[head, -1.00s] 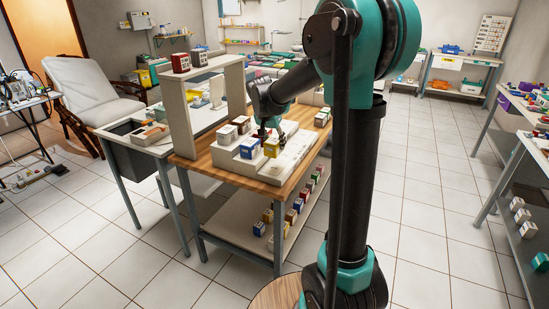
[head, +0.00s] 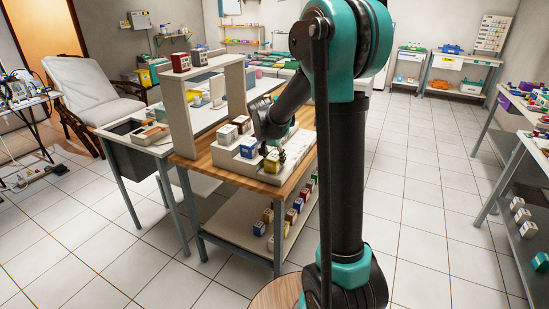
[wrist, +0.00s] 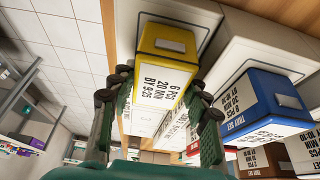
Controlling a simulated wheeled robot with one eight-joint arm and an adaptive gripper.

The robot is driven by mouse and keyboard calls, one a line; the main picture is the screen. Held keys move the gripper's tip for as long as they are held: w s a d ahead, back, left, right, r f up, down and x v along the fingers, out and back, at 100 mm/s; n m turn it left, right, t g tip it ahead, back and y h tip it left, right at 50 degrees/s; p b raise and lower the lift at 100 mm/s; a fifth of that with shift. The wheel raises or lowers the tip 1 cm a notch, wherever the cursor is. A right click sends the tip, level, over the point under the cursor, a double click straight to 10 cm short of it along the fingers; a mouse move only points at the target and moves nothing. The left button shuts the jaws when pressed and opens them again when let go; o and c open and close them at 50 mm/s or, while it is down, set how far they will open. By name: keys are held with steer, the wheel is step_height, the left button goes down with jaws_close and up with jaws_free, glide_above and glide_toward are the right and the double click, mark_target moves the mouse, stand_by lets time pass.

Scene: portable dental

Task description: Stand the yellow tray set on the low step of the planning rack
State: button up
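The yellow tray set (head: 272,162) stands at the front right of the pale planning rack (head: 249,168), on its low step. In the wrist view the yellow tray set (wrist: 163,40) shows its yellow end and a white label, upright. My gripper (head: 273,152) is at it from above. In the wrist view my gripper (wrist: 158,80) has its fingers apart on either side of the box, with slight gaps at the tips, so it looks open. The blue tray set (head: 249,148) stands on a higher step to the left.
A brown-topped box (head: 228,134) and another stand higher on the rack. A pale arch shelf (head: 188,110) with red and grey boxes rises at the left. Several boxes sit on the shelf under the wooden table (head: 222,160). The tiled floor at right is clear.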

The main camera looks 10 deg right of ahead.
steer(key=shift+o, duration=0.4)
steer(key=shift+r, duration=0.25)
steer(key=v, duration=1.1)
steer(key=s+d+f+n+y, duration=0.1)
steer(key=s+d+f+n, duration=0.1)
steer(key=s+f, duration=0.3)
steer(key=s+d+f+n+y, duration=0.1)
steer(key=s+f, duration=0.5)
steer(key=s, duration=0.7)
steer(key=s+d+f+n, duration=0.3)
steer(key=s+f+n, duration=0.1)
steer(key=s, duration=0.5)
steer(key=shift+d+f+y, duration=0.3)
steer(key=shift+f+y, duration=0.1)
steer(key=shift+f, duration=0.25)
